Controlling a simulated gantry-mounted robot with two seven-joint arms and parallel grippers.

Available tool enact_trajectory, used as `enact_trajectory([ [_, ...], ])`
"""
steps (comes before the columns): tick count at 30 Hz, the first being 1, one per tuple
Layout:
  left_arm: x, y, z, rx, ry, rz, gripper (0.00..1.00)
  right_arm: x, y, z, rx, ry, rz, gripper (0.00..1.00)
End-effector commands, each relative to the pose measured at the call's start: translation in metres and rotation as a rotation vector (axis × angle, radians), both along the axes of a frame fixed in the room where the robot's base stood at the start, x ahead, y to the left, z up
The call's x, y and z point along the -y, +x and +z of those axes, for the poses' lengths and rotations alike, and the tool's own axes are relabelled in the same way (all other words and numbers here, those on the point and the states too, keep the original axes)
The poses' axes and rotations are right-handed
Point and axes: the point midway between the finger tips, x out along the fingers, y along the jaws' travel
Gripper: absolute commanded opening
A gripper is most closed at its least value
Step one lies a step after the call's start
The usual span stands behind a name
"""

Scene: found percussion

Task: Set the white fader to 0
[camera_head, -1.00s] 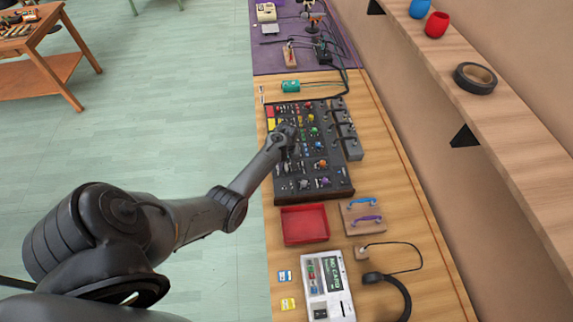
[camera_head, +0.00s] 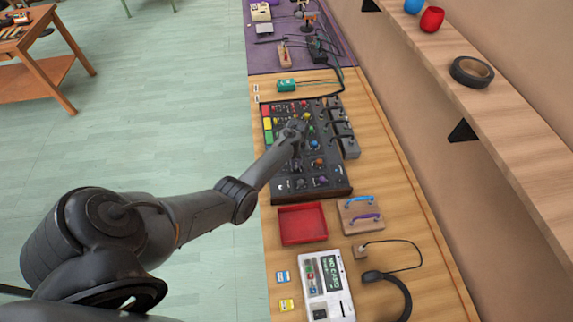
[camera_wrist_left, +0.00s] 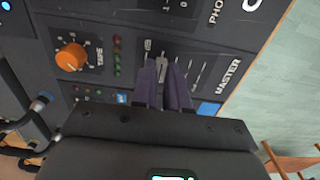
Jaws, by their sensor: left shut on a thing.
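My left gripper (camera_head: 296,128) is over the upper middle of the dark mixer panel (camera_head: 327,190), its arm coming in from the left. In the left wrist view its two dark fingers (camera_wrist_left: 167,72) are close together at a slot beside the printed MASTER label. A small pale cap, seemingly the white fader (camera_wrist_left: 162,66), shows between the fingertips, and they are shut on it. The fingers hide part of the cap and its slot, so its exact place on the scale cannot be read. In the head view the gripper hides the fader. My right gripper is not in view.
An orange knob (camera_wrist_left: 71,57) and a column of small lights (camera_wrist_left: 117,55) lie left of the fingers. A shelf (camera_head: 500,130) runs along the right.

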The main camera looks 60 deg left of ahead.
Motion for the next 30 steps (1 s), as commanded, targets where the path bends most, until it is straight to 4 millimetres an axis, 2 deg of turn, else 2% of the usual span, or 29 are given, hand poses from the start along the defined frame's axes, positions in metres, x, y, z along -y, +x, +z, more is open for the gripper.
enact_trajectory([
  [8, 0.001, 0.002, 0.000, -0.001, 0.001, -0.001, 0.00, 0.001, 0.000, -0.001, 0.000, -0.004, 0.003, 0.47],
  [9, 0.001, 0.002, 0.000, -0.001, 0.001, -0.001, 0.15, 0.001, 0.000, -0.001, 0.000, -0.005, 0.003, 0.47],
  [14, 0.001, 0.002, 0.000, -0.001, 0.001, -0.001, 0.39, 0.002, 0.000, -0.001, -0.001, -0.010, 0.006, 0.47],
  [24, 0.000, 0.002, 0.003, -0.001, 0.001, 0.000, 0.39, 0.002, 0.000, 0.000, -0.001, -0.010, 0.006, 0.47],
  [30, 0.000, 0.003, 0.024, 0.001, 0.003, 0.000, 0.39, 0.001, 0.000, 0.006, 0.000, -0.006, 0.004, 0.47],
])
